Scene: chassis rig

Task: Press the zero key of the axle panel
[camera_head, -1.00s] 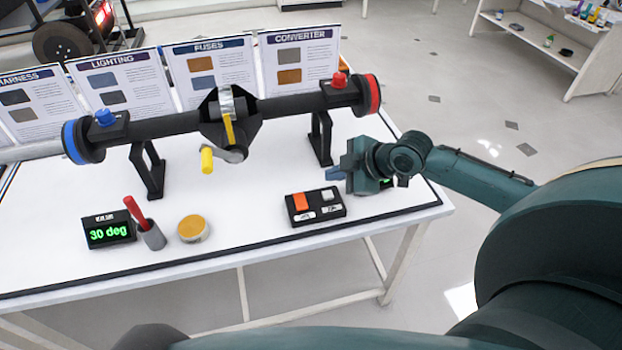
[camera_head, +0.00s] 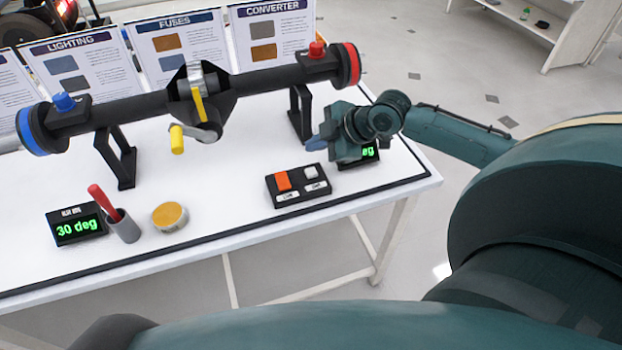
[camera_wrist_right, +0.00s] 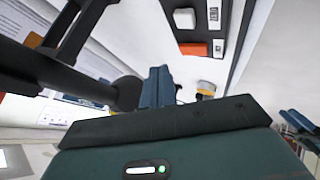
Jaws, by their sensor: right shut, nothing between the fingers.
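The axle panel (camera_head: 299,184) is a small black box on the table near its front edge. It carries an orange key (camera_head: 283,180) on the left and a white key (camera_head: 312,171) on the right; the small labels in front of them are too small to read. In the right wrist view, the orange key (camera_wrist_right: 193,48) and white key (camera_wrist_right: 184,18) show near the top. My right gripper (camera_head: 318,143) is shut and empty, above and behind the panel, apart from both keys. My left gripper is not in view.
The axle (camera_head: 140,105) stands on black supports behind the panel. A display reading 30 deg (camera_head: 77,226), a grey cup with a red stick (camera_head: 124,228) and a yellow-topped tin (camera_head: 170,215) stand left. Another display (camera_head: 370,151) is partly behind my gripper. Boards (camera_head: 181,45) line the back.

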